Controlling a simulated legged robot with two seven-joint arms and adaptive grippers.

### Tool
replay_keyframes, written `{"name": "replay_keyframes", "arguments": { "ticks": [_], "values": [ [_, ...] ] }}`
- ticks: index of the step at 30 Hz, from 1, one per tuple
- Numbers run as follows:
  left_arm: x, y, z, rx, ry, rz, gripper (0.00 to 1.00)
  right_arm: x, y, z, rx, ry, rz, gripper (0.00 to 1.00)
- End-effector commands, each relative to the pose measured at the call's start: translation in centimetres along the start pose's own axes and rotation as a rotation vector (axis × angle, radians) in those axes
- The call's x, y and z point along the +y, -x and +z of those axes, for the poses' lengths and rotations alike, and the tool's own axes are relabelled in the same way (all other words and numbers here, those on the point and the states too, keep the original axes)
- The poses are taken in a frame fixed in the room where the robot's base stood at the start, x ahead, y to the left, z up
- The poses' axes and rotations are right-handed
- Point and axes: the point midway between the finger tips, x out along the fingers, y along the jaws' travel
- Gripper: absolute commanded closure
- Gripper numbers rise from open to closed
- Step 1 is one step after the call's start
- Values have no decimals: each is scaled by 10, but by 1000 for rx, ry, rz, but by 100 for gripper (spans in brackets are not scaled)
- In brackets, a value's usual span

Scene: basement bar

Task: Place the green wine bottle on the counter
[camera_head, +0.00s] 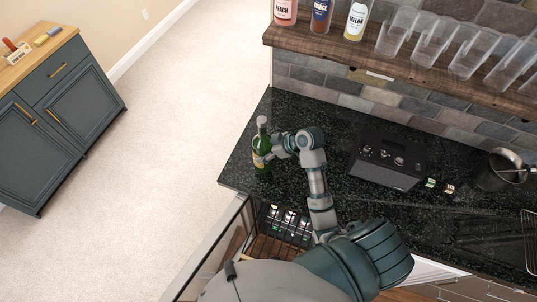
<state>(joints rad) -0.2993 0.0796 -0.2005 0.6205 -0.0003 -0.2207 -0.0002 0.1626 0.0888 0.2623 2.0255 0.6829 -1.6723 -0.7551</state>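The green wine bottle (262,150) is upright at the left end of the black speckled counter (330,115), close to its edge. It has a pale cap and a yellowish label. Its base appears to be on or just above the counter; I cannot tell which. My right gripper (273,147) is at the bottle's right side, with its fingers at the bottle's body. The far side of the bottle hides whether the fingers are closed around it. My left gripper is out of view.
An open cooler (285,225) with several bottles is below the counter edge. A dark device (390,158) and a metal pot (499,170) stand on the counter to the right. A wooden shelf (400,68) with bottles and glasses hangs above. A dark cabinet (60,110) stands far left.

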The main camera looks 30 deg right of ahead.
Motion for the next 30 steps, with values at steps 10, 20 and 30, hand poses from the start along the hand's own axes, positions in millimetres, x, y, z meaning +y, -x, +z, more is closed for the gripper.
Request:
{"name": "replay_keyframes", "arguments": {
  "ticks": [10, 20, 30],
  "values": [
    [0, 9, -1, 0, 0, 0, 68, 5, -24, 19, 6, -1, 2, 94],
    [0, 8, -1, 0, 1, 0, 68, 5, -27, 21, 6, 2, 3, 94],
    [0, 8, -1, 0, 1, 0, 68, 5, -28, 24, 1, -1, 0, 0]
  ]
}}
